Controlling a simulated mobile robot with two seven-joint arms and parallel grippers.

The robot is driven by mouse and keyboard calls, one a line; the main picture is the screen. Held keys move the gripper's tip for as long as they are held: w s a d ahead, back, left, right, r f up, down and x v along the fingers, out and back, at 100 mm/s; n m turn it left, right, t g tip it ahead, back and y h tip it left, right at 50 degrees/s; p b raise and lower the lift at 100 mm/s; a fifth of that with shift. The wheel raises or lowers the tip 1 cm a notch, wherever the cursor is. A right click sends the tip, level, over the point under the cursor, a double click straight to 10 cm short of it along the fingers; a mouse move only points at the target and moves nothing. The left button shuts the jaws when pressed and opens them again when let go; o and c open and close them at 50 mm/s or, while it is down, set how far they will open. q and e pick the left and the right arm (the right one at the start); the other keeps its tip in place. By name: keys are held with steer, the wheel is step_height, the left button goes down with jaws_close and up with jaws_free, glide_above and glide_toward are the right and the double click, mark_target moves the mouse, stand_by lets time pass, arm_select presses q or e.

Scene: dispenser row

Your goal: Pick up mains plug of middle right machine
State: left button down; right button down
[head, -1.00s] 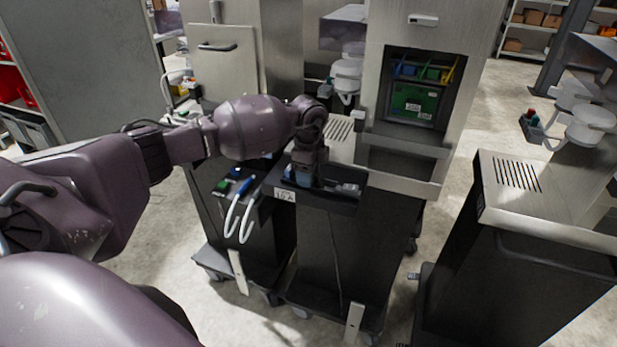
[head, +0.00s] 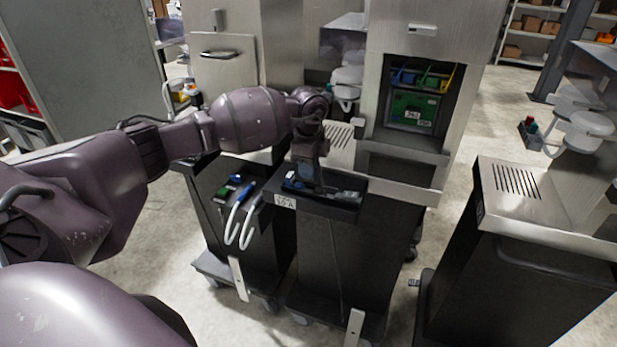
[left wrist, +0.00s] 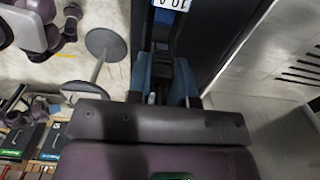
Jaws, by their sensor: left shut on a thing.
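The middle right machine is a dark cabinet with a black tray (head: 330,209) on its front and a white "10 A" label (head: 285,201). My left gripper (head: 303,185) points down at the left half of this tray. In the left wrist view its blue fingers (left wrist: 163,80) are closed around a dark piece, which looks like the mains plug (left wrist: 160,48). The plug is mostly hidden by the fingers in the head view. A dark and grey piece (head: 345,195) lies in the right part of the tray. My right gripper is not in view.
Another dark machine (head: 520,270) stands at right, across a strip of floor. A tall steel cabinet (head: 455,80) rises behind the middle tray.

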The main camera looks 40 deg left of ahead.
arm_select(q)
step_height(320, 180, up, 16)
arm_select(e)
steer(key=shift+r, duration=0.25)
arm_select(q)
steer(key=shift+r, duration=0.1)
steer(key=shift+r+p, duration=0.4)
steer(key=shift+p, duration=0.1)
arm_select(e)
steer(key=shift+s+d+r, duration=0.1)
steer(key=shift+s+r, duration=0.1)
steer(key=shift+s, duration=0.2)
arm_select(q)
steer(key=shift+r, duration=0.25)
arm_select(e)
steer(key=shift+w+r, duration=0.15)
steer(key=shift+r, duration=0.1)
arm_select(q)
steer(key=shift+r+p, duration=0.3)
steer(key=shift+p, duration=0.1)
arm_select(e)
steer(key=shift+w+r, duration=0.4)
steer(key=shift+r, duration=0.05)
